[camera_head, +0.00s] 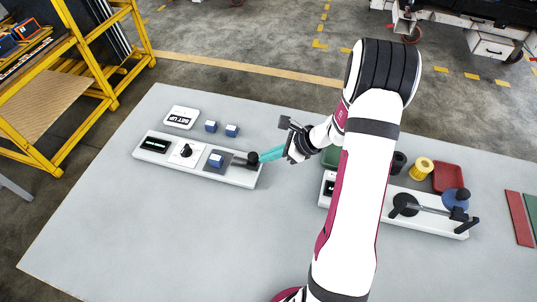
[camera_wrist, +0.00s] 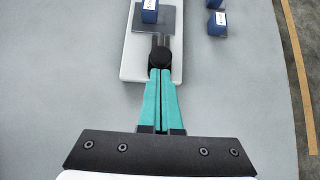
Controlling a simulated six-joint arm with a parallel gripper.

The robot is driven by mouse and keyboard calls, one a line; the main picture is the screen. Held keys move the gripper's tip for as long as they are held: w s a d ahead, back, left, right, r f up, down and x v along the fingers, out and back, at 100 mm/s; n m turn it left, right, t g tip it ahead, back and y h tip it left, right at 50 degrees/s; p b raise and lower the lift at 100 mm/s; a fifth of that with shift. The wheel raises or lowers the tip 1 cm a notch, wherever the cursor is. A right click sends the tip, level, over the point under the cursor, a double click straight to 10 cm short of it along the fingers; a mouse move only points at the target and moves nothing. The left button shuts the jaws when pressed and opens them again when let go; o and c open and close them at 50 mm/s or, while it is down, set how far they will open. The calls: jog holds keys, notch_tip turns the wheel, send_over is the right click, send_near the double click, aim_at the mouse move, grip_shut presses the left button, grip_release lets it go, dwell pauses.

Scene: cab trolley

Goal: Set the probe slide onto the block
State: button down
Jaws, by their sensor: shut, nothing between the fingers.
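The probe slide is a black rod with a round black knob (camera_head: 252,158) at the right end of a long white panel (camera_head: 150,156). The knob also shows in the wrist view (camera_wrist: 160,57). A blue block (camera_head: 216,161) with a white label sits on a dark grey plate left of the slide; it is partly cut off at the top of the wrist view (camera_wrist: 150,12). My gripper (camera_head: 262,157) has its teal fingers shut, with nothing between them. The fingertips are at the knob's near side; whether they touch it I cannot tell.
Two loose blue blocks (camera_head: 211,126) (camera_head: 232,130) and a white SET UP sign (camera_head: 182,117) lie behind the panel. A dial (camera_head: 186,150) sits mid-panel. At right are a second panel (camera_head: 435,225), a yellow spool (camera_head: 423,167) and a red tray (camera_head: 449,175). The front-left table is clear.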

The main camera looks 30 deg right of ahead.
aim_at(250, 154)
jog(key=shift+w+a, duration=1.85)
jog(key=s+d, duration=0.3)
jog(key=shift+s+d+r, duration=0.15)
jog(key=shift+d, duration=0.1)
jog(key=v, duration=0.9)
jog(key=shift+r, duration=0.2)
jog(key=shift+s, duration=0.15)
